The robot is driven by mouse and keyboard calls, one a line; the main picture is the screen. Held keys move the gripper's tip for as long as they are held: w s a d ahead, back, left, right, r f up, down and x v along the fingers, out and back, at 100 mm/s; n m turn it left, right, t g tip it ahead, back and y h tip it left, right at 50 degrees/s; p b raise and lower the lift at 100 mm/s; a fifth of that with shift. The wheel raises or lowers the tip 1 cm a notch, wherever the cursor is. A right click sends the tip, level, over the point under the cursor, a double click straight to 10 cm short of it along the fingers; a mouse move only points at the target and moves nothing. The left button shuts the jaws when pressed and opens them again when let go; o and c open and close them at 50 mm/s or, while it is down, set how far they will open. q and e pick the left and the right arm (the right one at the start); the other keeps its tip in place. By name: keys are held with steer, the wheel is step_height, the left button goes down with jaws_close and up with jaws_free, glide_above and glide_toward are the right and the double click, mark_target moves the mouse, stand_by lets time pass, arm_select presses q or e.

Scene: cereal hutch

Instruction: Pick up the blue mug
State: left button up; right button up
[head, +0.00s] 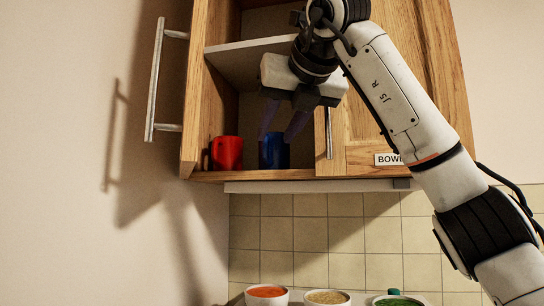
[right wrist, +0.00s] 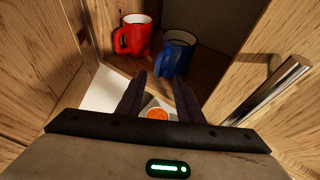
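The blue mug (head: 274,155) stands upright on the bottom shelf of the open cabinet, right of the red mug (head: 226,153). In the right wrist view the blue mug (right wrist: 180,52) shows its open rim, with its handle toward my fingers. The red mug (right wrist: 134,36) is beside it at the upper left. My right gripper (head: 278,137) is open at the cabinet opening, its fingers partly covering the blue mug's top. In its wrist view the gripper (right wrist: 162,84) has its fingers apart, just short of the blue mug, with nothing held. My left gripper is not in view.
The cabinet's left door stands open with a long handle (head: 155,80). The closed right door has a handle (head: 329,132) close to my right gripper. A middle shelf (head: 238,62) lies above the mugs. Bowls with orange (head: 267,291), tan (head: 327,297) and green contents stand below.

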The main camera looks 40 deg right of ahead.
mark_target(266, 149)
steer(key=x, duration=0.4)
steer(key=shift+w+a+f+p, duration=0.2)
steer(key=shift+w+f+p, duration=0.1)
steer(key=shift+f+p, duration=0.1)
steer(key=shift+r, duration=0.1)
jaws_close()
